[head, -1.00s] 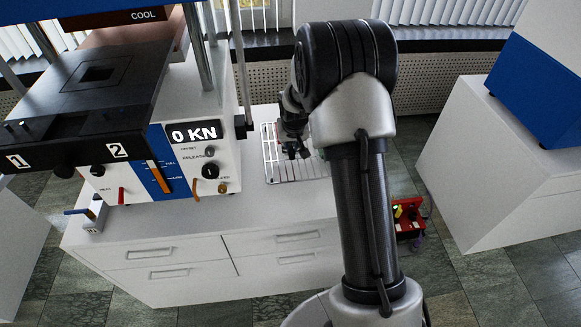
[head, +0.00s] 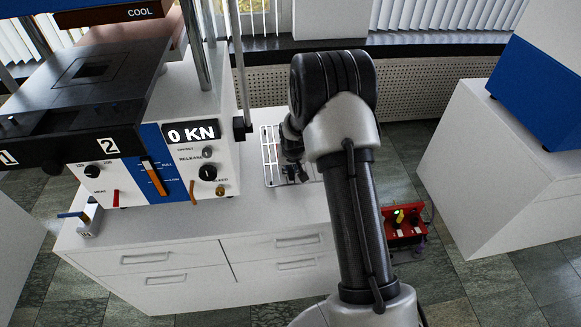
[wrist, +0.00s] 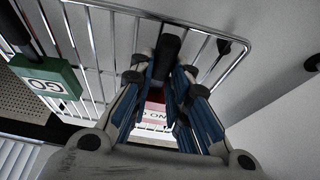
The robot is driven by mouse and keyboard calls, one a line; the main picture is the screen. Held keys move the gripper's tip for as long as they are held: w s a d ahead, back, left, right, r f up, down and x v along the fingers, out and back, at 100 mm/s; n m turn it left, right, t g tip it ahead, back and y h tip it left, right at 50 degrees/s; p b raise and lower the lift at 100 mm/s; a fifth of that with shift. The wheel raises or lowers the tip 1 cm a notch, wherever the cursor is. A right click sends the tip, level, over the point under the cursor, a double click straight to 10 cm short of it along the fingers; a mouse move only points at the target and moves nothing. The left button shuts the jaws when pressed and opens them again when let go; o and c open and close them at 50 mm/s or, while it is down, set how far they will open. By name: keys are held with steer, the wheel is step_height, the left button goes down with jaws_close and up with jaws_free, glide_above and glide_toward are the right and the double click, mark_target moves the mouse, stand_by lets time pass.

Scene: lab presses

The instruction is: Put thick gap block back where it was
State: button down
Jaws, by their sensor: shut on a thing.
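My gripper (wrist: 167,78) is shut on a block with a dark handle (wrist: 166,48) and a red and white lower part (wrist: 154,118). Dark lettering on the white label is partly hidden between the fingers; I take this for the thick gap block. In the head view my gripper (head: 293,172) is over the wire rack (head: 267,158) on the white cabinet top, and the held block cannot be made out. The wrist view shows the rack's bars (wrist: 88,72) close around the fingers. Whether the block touches the rack is unclear.
A green block marked GO (wrist: 45,76) with a dark handle is at the rack, left in the wrist view. The press (head: 180,150), reading 0 KN, stands left of the rack. A red box (head: 404,224) is on the floor at right.

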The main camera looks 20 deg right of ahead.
steer(key=c, duration=2)
jaws_free()
steer(key=shift+f, duration=0.2)
steer(key=o, duration=0.5)
steer(key=shift+r, duration=0.1)
steer(key=s+a+r+p, duration=0.1)
steer(key=s+a+r, duration=0.2)
steer(key=s+r, duration=0.5)
steer(key=s+a+r+n+p, duration=0.1)
steer(key=s+a+r, duration=0.25)
steer(key=r, duration=0.85)
steer(key=s+a+r+p, duration=0.1)
steer(key=s+a+r, duration=0.1)
steer(key=s+r, duration=0.6)
steer(key=s+a+r, duration=0.2)
steer(key=s, duration=0.4)
steer(key=s+a+r+n, duration=0.1)
steer(key=s, duration=0.4)
steer(key=s+a+r+n+y, duration=0.1)
steer(key=s+a+r, duration=0.1)
steer(key=s, duration=0.4)
steer(key=shift+s+a+r, duration=0.3)
steer(key=shift+r, duration=0.05)
